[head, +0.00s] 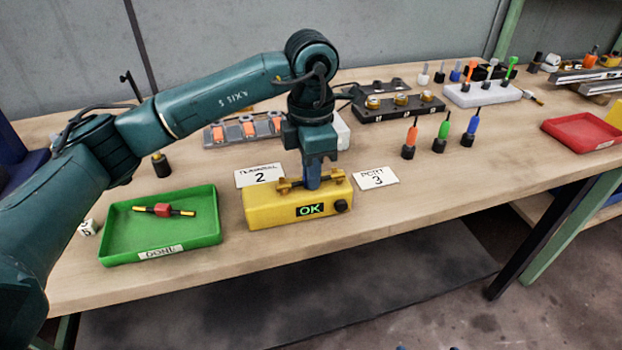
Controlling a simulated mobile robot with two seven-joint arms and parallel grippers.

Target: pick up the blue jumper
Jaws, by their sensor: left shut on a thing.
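The blue jumper (312,180) lies across the top of the yellow tester box (270,208), its brass ends showing on both sides of my gripper. My left gripper (312,172) points straight down and is shut on the jumper's blue middle, which the fingers partly hide. The tester's display reads OK. I cannot tell whether the jumper touches the tester's contacts. My right gripper is not in view.
A green tray (205,235) labelled DONE, left of the tester, holds a red jumper (163,210). Cards reading 2 (259,175) and 3 (376,178) lie behind the tester. Upright coloured tools, racks and a red tray (583,133) stand right. The front right table is clear.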

